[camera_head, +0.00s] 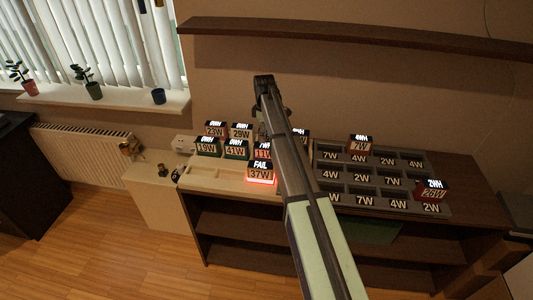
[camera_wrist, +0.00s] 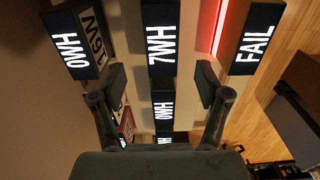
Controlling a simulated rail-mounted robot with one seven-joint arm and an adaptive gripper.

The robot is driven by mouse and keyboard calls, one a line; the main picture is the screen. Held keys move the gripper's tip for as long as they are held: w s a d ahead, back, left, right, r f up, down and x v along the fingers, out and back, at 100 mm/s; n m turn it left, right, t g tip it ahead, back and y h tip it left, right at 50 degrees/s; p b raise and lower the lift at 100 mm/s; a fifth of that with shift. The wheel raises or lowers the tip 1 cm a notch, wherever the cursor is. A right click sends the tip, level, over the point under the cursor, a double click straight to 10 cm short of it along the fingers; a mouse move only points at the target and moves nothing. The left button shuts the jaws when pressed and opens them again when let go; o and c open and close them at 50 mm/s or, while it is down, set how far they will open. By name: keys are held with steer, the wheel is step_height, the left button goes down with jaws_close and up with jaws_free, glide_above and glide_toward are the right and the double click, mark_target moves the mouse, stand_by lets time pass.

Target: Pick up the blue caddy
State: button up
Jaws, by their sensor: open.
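Several labelled caddies stand on the left part of the counter. I cannot tell surely which is blue: 41W (camera_head: 236,149) looks dark teal and 19W (camera_head: 207,148) looks dark, while 11W (camera_head: 263,150) and 37W (camera_head: 260,173) look reddish. My gripper (camera_wrist: 162,83) is open and empty in the wrist view. It points down over the group, its fingers either side of the column with a caddy lit "7WH" (camera_wrist: 161,38) and another lit "0WH" (camera_wrist: 163,112). A "FAIL" caddy (camera_wrist: 254,42) is right of the fingers. My arm hides part of the group in the head view.
A grey compartment rack (camera_head: 435,172) with labelled slots fills the counter's right. Caddies 7W (camera_head: 360,145) and 26W (camera_head: 432,190) stand there. A red light glows beside the FAIL caddy. A long shelf (camera_head: 370,36) runs above. A pale side cabinet (camera_head: 152,196) is at left.

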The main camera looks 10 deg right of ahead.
mark_target(265, 145)
step_height(265, 145, down, 5)
steer(key=shift+f+p, duration=0.1)
steer(key=shift+p, duration=0.45)
steer(key=shift+s+d+f+p, duration=0.15)
steer(key=shift+f+p, duration=0.3)
steer(key=shift+f, duration=0.2)
steer(key=shift+d+f+p, duration=0.1)
steer(key=shift+f+p, duration=0.6)
steer(key=shift+f, duration=1.2)
jaws_close()
